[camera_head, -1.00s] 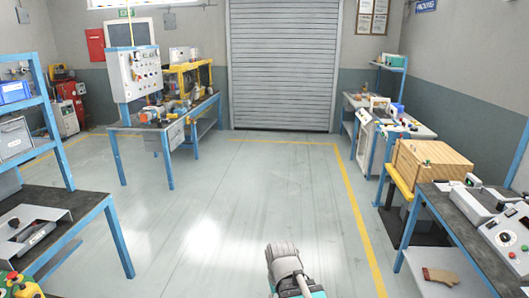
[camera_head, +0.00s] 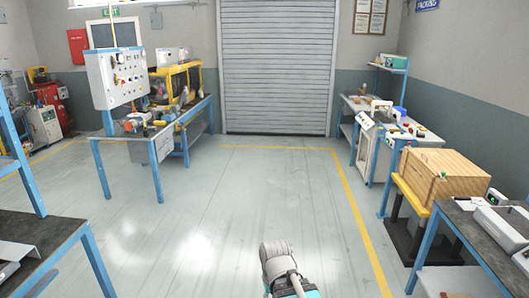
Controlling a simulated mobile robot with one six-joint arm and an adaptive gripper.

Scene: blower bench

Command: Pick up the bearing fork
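I cannot make out a bearing fork in this view. The back left bench (camera_head: 101,146) has blue legs and carries small mixed parts, among them an orange and grey machine part (camera_head: 133,122); they are too small to tell apart. Part of my own arm, grey with teal, shows at the bottom centre. My gripper's fingers do not show, so I cannot see whether they hold anything.
A control panel (camera_head: 117,78) stands on the back left bench. At right are a wooden crate (camera_head: 440,176), a dark-topped bench (camera_head: 470,232) and a cluttered bench (camera_head: 372,112) behind. A dark table (camera_head: 48,228) stands near left. The middle floor (camera_head: 230,200) is clear up to the shutter (camera_head: 276,70).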

